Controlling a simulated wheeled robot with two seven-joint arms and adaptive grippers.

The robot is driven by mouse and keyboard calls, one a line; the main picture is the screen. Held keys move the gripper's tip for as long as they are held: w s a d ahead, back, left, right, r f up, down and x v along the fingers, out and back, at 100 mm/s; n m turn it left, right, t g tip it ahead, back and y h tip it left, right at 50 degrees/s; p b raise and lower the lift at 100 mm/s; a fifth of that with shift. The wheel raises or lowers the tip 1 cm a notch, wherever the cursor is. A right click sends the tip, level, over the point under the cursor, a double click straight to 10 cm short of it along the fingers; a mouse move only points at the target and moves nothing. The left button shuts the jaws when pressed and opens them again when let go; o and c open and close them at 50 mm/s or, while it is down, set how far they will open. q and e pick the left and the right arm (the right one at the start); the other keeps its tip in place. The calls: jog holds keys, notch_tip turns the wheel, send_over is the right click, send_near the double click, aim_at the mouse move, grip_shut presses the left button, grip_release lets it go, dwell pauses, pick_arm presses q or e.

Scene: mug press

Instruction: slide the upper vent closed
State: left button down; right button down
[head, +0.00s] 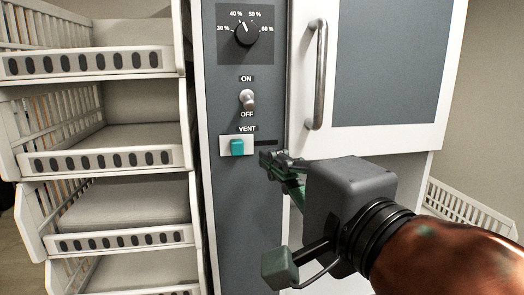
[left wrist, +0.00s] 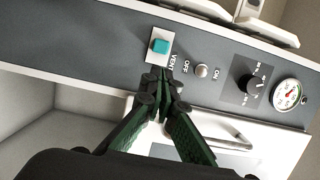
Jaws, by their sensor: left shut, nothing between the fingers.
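The vent is a white plate (head: 226,147) with a teal knob (head: 237,147), below the word VENT on the grey control panel. My left gripper (head: 268,158) is shut and empty. Its fingertips are just right of and slightly below the plate in the head view, apart from the knob. In the left wrist view the shut fingertips (left wrist: 161,74) point toward the knob. My right gripper is in neither view.
Above the vent are an ON/OFF switch (head: 247,99) and a percent dial (head: 247,34). A door with a metal handle (head: 316,75) is to the right. Stacked white baskets (head: 92,160) stand close on the left. The left wrist view shows a round gauge (left wrist: 286,94).

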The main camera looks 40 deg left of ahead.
pick_arm(q)
jog(key=v, duration=0.3)
jog(key=shift+d, duration=0.2)
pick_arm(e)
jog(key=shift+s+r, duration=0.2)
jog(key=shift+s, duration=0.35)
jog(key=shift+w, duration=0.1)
